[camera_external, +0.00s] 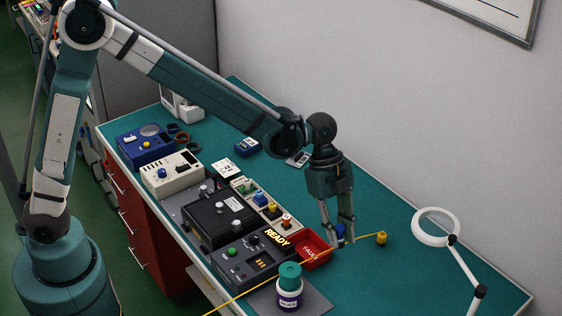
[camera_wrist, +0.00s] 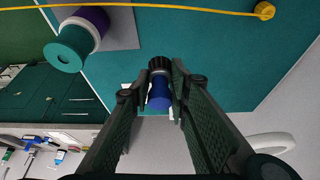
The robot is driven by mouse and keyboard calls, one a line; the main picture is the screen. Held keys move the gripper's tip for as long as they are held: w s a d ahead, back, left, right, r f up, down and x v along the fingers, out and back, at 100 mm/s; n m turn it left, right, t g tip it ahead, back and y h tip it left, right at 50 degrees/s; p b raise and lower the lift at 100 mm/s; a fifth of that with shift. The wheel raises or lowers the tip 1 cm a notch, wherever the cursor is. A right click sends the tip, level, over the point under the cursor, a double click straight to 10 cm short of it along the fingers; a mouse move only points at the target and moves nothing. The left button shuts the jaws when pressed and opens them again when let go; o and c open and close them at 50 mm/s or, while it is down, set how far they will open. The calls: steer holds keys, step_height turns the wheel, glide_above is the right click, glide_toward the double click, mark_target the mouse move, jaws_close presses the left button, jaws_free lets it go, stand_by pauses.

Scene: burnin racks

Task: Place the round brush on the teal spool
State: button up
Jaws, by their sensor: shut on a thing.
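The round brush, with a blue body and a black ribbed end, is between the fingertips of my gripper (camera_external: 338,238). The brush (camera_external: 340,231) is mostly hidden by the fingers in the external view. In the wrist view the brush (camera_wrist: 159,97) shows between the two fingers of my gripper (camera_wrist: 160,88), which are shut on it. The teal spool (camera_external: 289,271), with a purple and white lower part, stands upright on a grey pad at the front. It also shows in the wrist view (camera_wrist: 66,48), at upper left. My gripper is to the right of and behind the spool, apart from it.
A red tray (camera_external: 312,251) marked FAULT lies just left of my gripper. A black READY panel (camera_external: 245,258) and several boxes run along the left. A yellow tape (camera_external: 381,238) stretches across the bench. A white ring lamp (camera_external: 436,228) stands at right.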

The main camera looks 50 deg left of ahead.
step_height(320, 180, up, 9)
steer(key=p, duration=0.4)
glide_above(294, 273)
steer(key=w+a, duration=0.1)
steer(key=shift+s+a+r+n, duration=0.15)
steer(key=shift+s+a+n, duration=0.15)
steer(key=shift+s+n, duration=0.25)
steer(key=shift+f, duration=2.9)
steer(key=shift+f, duration=2.1)
steer(key=shift+f, duration=0.15)
